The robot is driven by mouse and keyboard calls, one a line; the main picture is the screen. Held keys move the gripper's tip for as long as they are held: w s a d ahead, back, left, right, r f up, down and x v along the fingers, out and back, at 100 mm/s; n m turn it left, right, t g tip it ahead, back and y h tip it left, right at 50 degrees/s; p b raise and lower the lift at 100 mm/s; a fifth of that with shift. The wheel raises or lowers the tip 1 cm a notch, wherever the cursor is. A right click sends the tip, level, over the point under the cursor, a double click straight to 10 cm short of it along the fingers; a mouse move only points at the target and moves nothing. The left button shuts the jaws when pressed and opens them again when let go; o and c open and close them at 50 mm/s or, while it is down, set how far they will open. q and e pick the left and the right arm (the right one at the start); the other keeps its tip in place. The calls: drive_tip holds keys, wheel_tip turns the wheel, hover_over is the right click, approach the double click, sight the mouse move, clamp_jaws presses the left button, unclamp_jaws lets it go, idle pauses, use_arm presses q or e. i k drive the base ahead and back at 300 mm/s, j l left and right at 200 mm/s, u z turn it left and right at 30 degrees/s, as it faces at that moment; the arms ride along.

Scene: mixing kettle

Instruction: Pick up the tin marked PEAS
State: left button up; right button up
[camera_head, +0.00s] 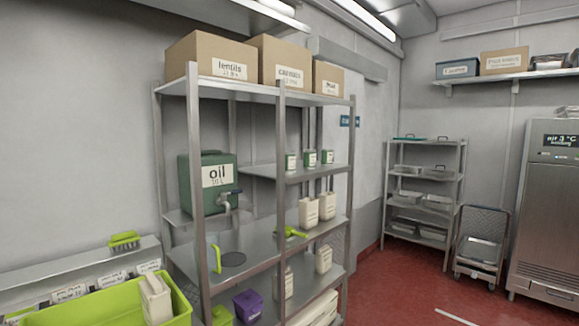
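Three small tins with white and green labels stand in a row on the upper middle shelf of the metal rack: a left tin (291,161), a middle tin (310,158) and a right tin (327,156). Their labels are too small to read, so I cannot tell which one is marked PEAS. A rack post stands just left of the left tin. Neither of my grippers is in view.
The metal rack (258,252) also holds a green oil container (207,175), pale jugs (308,212) and boxes on top, including one marked lentils (213,57). A lime crate (110,303) is at lower left. Red floor (400,280) lies open to the right.

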sight(327, 153)
drive_tip(key=i+l+u, duration=0.45)
drive_tip(key=l, duration=0.15)
drive_tip(key=i+l+u, duration=0.25)
drive_tip(key=l, duration=0.15)
drive_tip(key=i+l+u, duration=0.25)
drive_tip(key=l, duration=0.15)
drive_tip(key=i+l, duration=0.15)
drive_tip(key=l, duration=0.25)
drive_tip(key=i+l, duration=0.1)
drive_tip(key=l, duration=0.35)
drive_tip(key=i+l, duration=0.15)
drive_tip(key=l, duration=0.3)
drive_tip(key=i+l+u, duration=0.1)
drive_tip(key=l, duration=0.3)
drive_tip(key=i+l, duration=0.15)
drive_tip(key=l, duration=0.3)
drive_tip(key=i+l, duration=0.1)
drive_tip(key=l, duration=0.3)
